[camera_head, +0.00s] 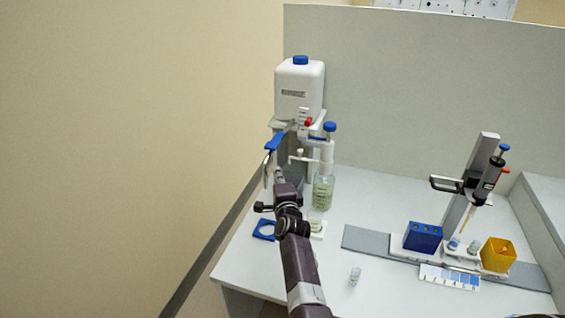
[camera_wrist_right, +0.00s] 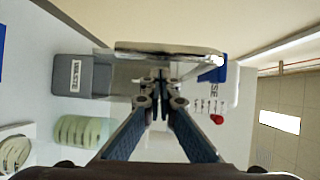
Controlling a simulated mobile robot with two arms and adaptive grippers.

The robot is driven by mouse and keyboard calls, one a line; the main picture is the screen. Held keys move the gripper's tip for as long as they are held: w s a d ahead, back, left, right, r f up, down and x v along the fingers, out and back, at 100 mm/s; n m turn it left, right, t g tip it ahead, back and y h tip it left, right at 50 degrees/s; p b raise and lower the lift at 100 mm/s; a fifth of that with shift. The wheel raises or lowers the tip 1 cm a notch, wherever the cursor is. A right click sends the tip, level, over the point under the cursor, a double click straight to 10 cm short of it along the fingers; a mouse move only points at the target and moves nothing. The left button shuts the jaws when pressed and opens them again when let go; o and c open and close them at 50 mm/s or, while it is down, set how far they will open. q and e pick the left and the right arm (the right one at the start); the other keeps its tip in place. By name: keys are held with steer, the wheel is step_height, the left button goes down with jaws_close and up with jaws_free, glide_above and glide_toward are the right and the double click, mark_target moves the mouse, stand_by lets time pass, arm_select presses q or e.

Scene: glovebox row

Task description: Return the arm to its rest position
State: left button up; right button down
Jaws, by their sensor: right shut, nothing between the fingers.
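My right arm reaches up from the bottom of the head view. Its gripper (camera_head: 279,174) is beside the stand of the white carboy (camera_head: 299,90), below a blue lever-like part (camera_head: 274,142). In the right wrist view the gripper (camera_wrist_right: 160,78) is shut and empty. Its tips are close to a pale metallic plate or bar (camera_wrist_right: 170,48); I cannot tell whether they touch it. My left gripper is not in view.
A grey box marked WASTE (camera_wrist_right: 82,76) and a red tap knob (camera_wrist_right: 216,119) are close to the gripper. A pipette stand (camera_head: 484,150) is at right.

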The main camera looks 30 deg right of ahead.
steer(key=shift+s+a, duration=0.15)
steer(key=shift+a, duration=0.1)
